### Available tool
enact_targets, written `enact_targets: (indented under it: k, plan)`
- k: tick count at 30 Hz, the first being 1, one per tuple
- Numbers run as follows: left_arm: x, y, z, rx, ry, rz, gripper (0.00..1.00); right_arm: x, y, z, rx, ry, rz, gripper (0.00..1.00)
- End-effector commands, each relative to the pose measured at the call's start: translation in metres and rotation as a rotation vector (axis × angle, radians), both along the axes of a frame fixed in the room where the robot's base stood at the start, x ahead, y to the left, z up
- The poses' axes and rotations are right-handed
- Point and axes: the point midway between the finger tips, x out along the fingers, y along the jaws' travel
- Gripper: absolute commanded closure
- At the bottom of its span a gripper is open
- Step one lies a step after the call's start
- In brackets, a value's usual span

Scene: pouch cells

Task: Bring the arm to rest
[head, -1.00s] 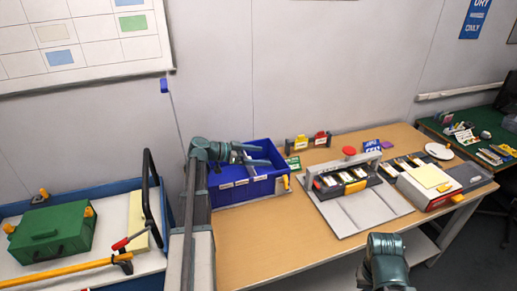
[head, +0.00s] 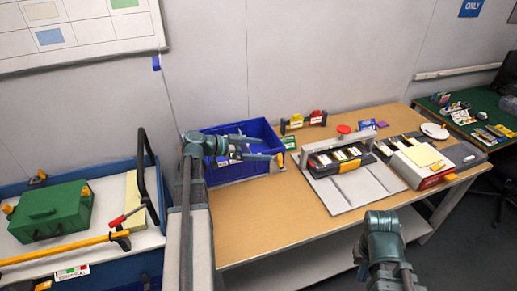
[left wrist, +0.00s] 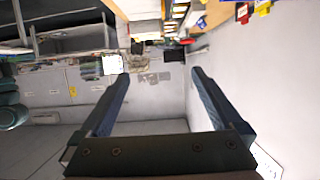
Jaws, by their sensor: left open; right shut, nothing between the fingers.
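My left gripper (head: 268,149) is open and empty. In the head view its arm comes up from the bottom, bends at a teal joint, and the fingers point right, in front of the blue bin (head: 231,174). How high it is above the bin I cannot tell. In the left wrist view the two dark fingers (left wrist: 160,75) stand wide apart with nothing between them. My right arm shows as a teal link at the lower right of the head view, in front of the table; its gripper does not show.
The wooden table (head: 262,225) holds a grey press fixture (head: 365,195) with a red knob and a grey-and-red device (head: 428,175). At left, a cart carries a green case (head: 50,210) and a yellow bar (head: 60,247). A green desk (head: 465,125) stands at far right.

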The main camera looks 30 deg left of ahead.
Motion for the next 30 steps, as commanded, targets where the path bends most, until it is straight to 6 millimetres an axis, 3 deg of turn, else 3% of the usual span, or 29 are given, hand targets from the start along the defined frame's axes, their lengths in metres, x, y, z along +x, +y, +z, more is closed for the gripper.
enact_targets:
  k: [13,16,20,23,27,30]
  plan:
    - [0.0,-0.001,0.0,0.0,0.002,-0.001,0.0,0.0,0.0,0.0,0.0,0.0,-0.001,1.0]
    - [0.0,-0.016,-0.006,-0.001,0.041,-0.02,0.0,0.0,0.0,0.0,0.0,0.0,-0.001,1.0]
    - [-0.004,-0.074,-0.03,0.003,0.205,-0.08,0.0,0.0,0.0,0.0,0.0,0.0,-0.001,1.0]
    - [-0.016,-0.132,-0.056,0.035,0.397,-0.123,0.0,0.0,0.0,0.0,0.0,0.0,-0.001,1.0]
    - [-0.045,-0.199,-0.09,0.124,0.653,-0.133,0.0,0.0,0.0,0.0,0.0,0.0,-0.001,1.0]
    - [-0.071,-0.236,-0.11,0.214,0.81,-0.104,0.0,0.0,0.0,0.0,0.0,0.0,-0.001,1.0]
